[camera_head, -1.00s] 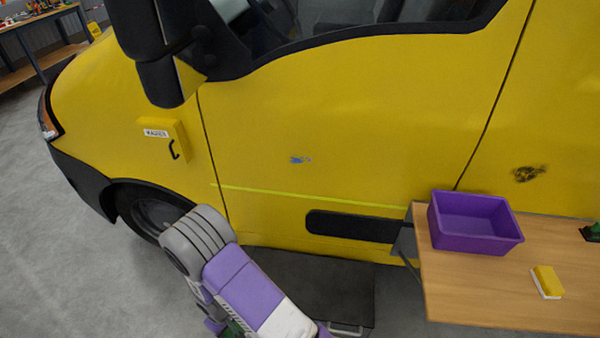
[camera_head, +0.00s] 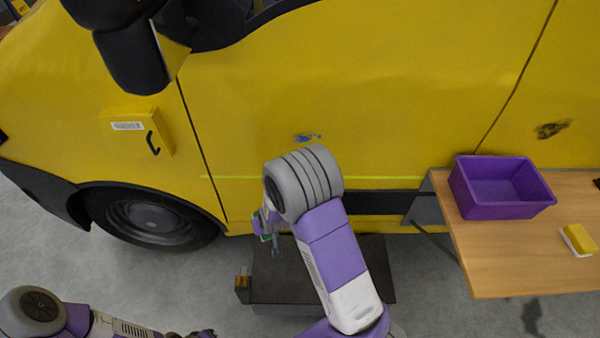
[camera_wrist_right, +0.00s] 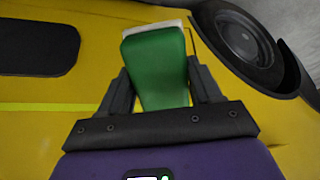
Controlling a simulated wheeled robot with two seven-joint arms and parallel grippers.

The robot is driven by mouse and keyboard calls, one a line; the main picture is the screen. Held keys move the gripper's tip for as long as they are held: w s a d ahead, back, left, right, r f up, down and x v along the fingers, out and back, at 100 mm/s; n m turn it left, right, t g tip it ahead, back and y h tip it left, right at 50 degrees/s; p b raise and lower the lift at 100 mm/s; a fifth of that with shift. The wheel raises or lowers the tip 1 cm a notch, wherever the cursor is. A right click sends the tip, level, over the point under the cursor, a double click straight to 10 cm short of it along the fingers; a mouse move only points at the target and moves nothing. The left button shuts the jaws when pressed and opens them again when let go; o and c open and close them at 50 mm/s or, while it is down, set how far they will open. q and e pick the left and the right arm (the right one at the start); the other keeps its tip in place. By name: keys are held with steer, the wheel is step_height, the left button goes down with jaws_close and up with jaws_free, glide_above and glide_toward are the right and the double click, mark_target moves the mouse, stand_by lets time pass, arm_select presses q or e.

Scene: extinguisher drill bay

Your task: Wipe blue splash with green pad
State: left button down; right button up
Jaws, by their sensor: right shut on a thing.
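The blue splash (camera_head: 307,137) is a small smear on the yellow van door, just above my right arm's grey joint. My right gripper (camera_head: 268,236) is partly hidden behind that arm, below and left of the splash, in front of the lower door. In the right wrist view, the right gripper (camera_wrist_right: 158,88) is shut on the green pad (camera_wrist_right: 157,68), which has a whitish far face. The pad appears apart from the splash, which the wrist view does not show.
A wooden table (camera_head: 490,255) at the right carries a purple bin (camera_head: 503,188) and a yellow-and-white pad (camera_head: 578,240). A dark smudge (camera_head: 551,130) marks the van's right panel. A yellow box with a black hook (camera_head: 137,130) and the mirror (camera_head: 130,50) project at the left.

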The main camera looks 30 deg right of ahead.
steer(key=w+d+r+m+t+h+b, duration=0.2)
steer(key=w+d+r+t+h+b, duration=0.1)
steer(key=w+d+r+t+b, duration=0.35)
steer(key=m+t+h+b, duration=0.3)
steer(key=h, duration=0.3)
glide_toward(297, 137)
steer(key=x, duration=0.4)
steer(key=shift+p, duration=0.4)
steer(key=shift+x, duration=1.1)
